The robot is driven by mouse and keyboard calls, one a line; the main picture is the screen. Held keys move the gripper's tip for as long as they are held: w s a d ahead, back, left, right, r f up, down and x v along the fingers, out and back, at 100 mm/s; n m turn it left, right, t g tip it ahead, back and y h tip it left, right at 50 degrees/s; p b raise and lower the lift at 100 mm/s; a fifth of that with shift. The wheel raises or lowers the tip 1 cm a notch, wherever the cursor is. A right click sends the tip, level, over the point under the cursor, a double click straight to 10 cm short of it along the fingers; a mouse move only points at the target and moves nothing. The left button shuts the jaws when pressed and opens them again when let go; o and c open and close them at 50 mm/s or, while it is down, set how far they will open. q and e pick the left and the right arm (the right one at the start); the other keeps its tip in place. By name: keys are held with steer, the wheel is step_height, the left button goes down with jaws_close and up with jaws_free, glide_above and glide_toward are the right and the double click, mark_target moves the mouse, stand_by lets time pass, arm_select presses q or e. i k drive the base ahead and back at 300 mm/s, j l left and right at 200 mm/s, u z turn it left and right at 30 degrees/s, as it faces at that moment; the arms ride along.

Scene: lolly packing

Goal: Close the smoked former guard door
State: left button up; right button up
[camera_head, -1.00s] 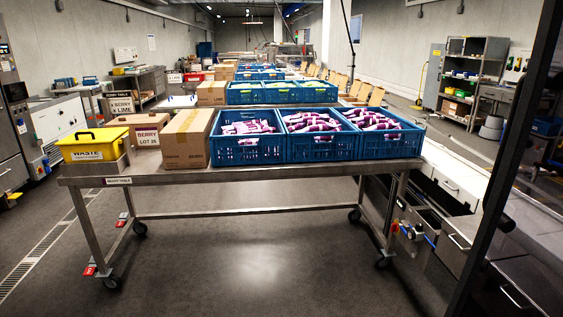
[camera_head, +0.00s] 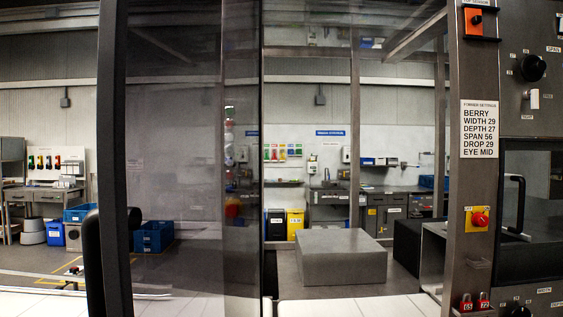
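The smoked former guard door (camera_head: 175,150) is a dark see-through panel on the left of the head view. Its dark upright edge (camera_head: 112,150) is at the left, with a rounded black part, apparently the handle (camera_head: 92,245), low on it. Right of the panel, beyond a dark upright, is a clearer bay framed by metal posts (camera_head: 355,130). The door looks swung open to the left of this bay, though its exact angle is hard to tell. Neither of my grippers is in view.
A grey block (camera_head: 342,258) shows through the bay. At right, a machine post carries a former settings label (camera_head: 480,128), a red knob on yellow (camera_head: 480,219) and red padlocks (camera_head: 466,303). White surfaces (camera_head: 360,307) run along the bottom. Blue crates (camera_head: 153,236) show through the smoked panel.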

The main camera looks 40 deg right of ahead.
mark_target(175, 228)
steer(key=i+j+z, duration=0.15)
steer(key=z, duration=0.3)
steer(key=i+j+z, duration=0.2)
steer(key=z, duration=0.25)
steer(key=i+j+z, duration=0.2)
steer(key=z, duration=0.25)
steer(key=j+z, duration=0.45)
steer(key=i+l, duration=0.05)
